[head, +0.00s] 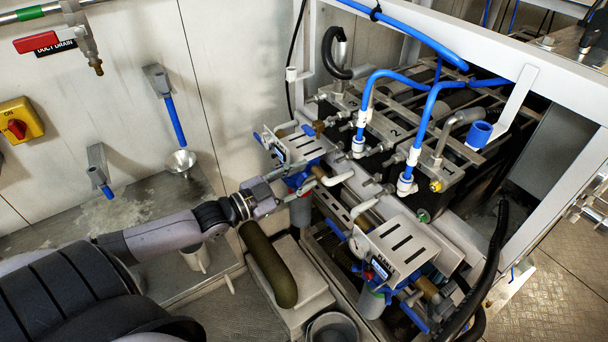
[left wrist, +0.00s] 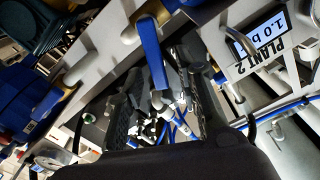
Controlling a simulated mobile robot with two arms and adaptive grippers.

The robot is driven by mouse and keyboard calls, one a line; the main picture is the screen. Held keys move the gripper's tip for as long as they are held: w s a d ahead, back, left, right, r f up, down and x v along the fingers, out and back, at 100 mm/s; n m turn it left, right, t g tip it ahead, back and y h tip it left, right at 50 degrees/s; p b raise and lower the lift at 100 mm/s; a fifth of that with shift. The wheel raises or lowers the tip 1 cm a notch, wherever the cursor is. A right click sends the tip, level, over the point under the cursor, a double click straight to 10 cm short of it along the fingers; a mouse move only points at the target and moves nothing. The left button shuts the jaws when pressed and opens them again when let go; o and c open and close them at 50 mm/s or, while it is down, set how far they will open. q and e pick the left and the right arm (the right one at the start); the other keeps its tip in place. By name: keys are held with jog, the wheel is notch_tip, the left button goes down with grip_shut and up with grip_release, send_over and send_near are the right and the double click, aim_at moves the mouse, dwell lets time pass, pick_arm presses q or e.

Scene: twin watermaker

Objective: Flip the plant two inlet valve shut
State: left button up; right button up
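The plant two panel (head: 292,148) is a grey slotted bracket with a small display, mid-frame in the head view. In the left wrist view, its label and lit display (left wrist: 266,32) appear upside down at the right. A blue valve lever (left wrist: 152,52) sits at the top centre of that view, its free end at the gap between my fingertips. I cannot tell whether it touches them. My left gripper (head: 276,197) is just in front of the plant two unit. The left wrist view shows its dark fingers (left wrist: 168,88) apart. My right gripper is not in view.
A second panel unit (head: 392,258) with a gauge stands at lower right. An olive cylinder (head: 267,262) lies below my left gripper. Blue hoses (head: 420,36) and a white frame (head: 530,70) bound the right side.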

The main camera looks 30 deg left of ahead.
pick_arm(q)
jog(key=shift+w+d, duration=0.25)
jog(key=shift+w, duration=0.25)
jog(key=shift+c, duration=0.2)
grip_shut()
